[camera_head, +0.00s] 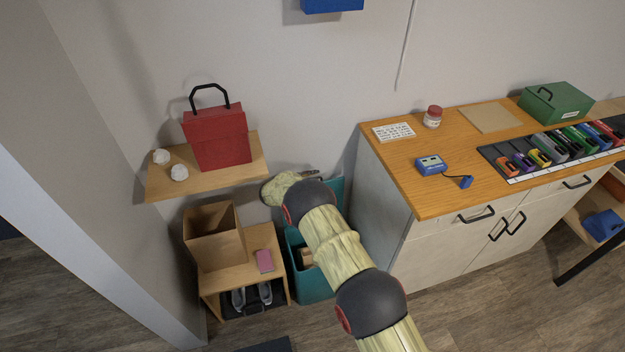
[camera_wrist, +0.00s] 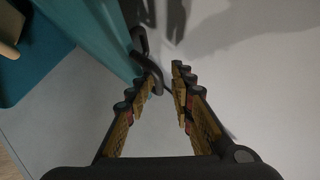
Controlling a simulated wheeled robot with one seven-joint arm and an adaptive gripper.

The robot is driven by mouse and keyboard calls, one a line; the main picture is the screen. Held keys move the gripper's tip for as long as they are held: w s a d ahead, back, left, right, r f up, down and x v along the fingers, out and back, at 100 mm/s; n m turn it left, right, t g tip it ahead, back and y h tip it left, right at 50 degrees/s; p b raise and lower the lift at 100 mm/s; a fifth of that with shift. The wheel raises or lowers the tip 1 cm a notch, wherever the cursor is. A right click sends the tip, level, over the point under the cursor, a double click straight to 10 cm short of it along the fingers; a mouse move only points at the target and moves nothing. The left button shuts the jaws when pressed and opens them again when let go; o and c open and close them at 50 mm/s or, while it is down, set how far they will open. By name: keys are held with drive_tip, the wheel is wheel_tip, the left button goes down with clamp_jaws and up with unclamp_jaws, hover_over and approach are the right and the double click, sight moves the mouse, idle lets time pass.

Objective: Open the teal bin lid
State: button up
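The teal bin (camera_head: 312,287) stands on the floor between the small wooden stand and the cabinet. Its opening is partly uncovered and wooden pieces show inside. The teal lid (camera_head: 337,188) is raised at the back, partly hidden by my arm. In the wrist view the lid (camera_wrist: 95,35) is a teal panel at upper left, with a dark curved handle (camera_wrist: 143,52) at its edge. My gripper (camera_wrist: 163,78) has its fingers apart with nothing between them. The handle is just beyond the left fingertip; I cannot tell whether they touch. The fingers are mostly hidden in the head view.
A shelf (camera_head: 160,185) with a red case (camera_head: 218,138) is left of my arm. Below are an open cardboard box (camera_head: 215,250) and the stand (camera_head: 215,283). The cabinet (camera_head: 390,190) closes off the bin's right side. A wall is behind.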

drive_tip(key=shift+f, duration=0.1)
drive_tip(key=v, duration=1.2)
idle(0.4)
